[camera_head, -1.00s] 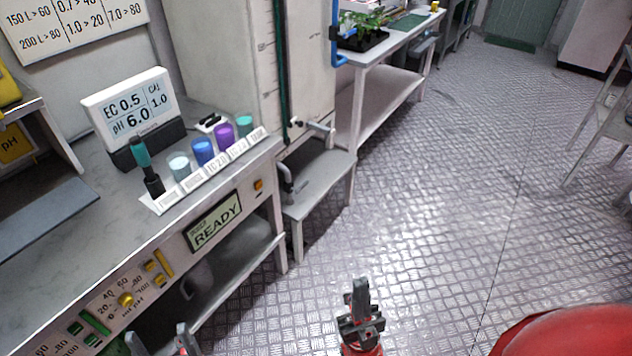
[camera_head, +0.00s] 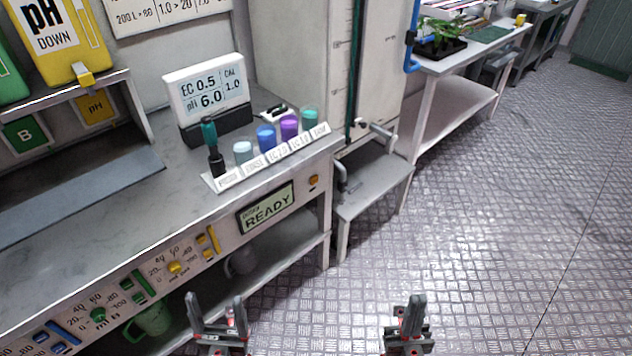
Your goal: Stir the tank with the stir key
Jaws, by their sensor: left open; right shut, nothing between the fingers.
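The tank (camera_head: 297,65) is a tall pale body with a level scale and dark tube on its front, behind the bench. A small orange key (camera_head: 314,181) sits on the bench's front panel, right of the READY display (camera_head: 266,207); I cannot read a label on it, so I cannot tell if it is the stir key. My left gripper (camera_head: 217,303) is open and empty, low in front of the bench, below and left of the orange key. My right gripper (camera_head: 412,305) is shut and empty over the floor, right of the bench and apart from everything.
The bench top (camera_head: 110,215) holds an EC/pH meter (camera_head: 207,92), a probe (camera_head: 212,145) and several coloured cups in a rack. A small step (camera_head: 375,185) stands below the tank. The floor (camera_head: 480,240) at right is clear.

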